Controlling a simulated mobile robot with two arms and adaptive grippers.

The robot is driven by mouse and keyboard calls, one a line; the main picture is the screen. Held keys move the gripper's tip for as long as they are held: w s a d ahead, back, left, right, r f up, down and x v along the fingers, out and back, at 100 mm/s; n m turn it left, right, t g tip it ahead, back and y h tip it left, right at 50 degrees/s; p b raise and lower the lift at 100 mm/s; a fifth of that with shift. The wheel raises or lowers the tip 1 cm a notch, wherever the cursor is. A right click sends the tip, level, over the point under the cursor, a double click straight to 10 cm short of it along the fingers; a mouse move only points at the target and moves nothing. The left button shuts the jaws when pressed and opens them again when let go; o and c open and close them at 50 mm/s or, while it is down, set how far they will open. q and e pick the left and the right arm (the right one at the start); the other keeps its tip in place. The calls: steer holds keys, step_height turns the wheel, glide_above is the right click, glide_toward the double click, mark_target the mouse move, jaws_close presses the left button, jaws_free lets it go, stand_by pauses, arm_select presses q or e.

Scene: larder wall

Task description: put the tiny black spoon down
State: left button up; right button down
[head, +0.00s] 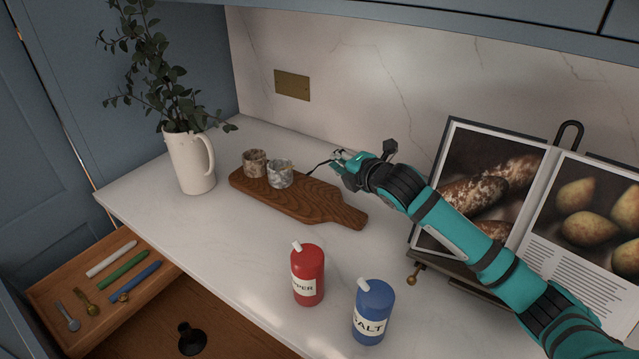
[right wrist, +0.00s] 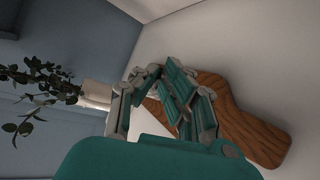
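The tiny black spoon (head: 318,167) shows as a thin dark shape in the head view, sticking out to the left from the fingertips of my right gripper (head: 341,163). The gripper looks shut on it. The spoon's tip is over the far side of the wooden board (head: 330,206), to the right of the two marbled stone cups. In the right wrist view the fingers (right wrist: 166,98) show with the board (right wrist: 245,130) behind them, and I cannot make out the spoon there. My left gripper is not in view.
Two stone cups (head: 280,174) (head: 255,163) stand on the board. A white jug with leaves (head: 190,162) stands to its left. A red pepper shaker (head: 308,275) and a blue salt shaker (head: 373,312) stand in front. An open book (head: 480,180) is at right. An open drawer (head: 60,290) holds several small utensils.

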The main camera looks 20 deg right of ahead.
step_height(320, 180, down, 6)
steer(key=shift+f, duration=0.1)
steer(key=shift+s, duration=0.1)
steer(key=c, duration=1.5)
jaws_free()
steer(key=shift+f, duration=0.1)
arm_select(q)
steer(key=shift+w+d+r, duration=0.15)
steer(key=shift+w+d, duration=0.05)
steer(key=shift+w, duration=0.25)
steer(key=shift+w+d+r, duration=0.15)
steer(key=shift+w+d, duration=0.05)
steer(key=shift+w, duration=0.25)
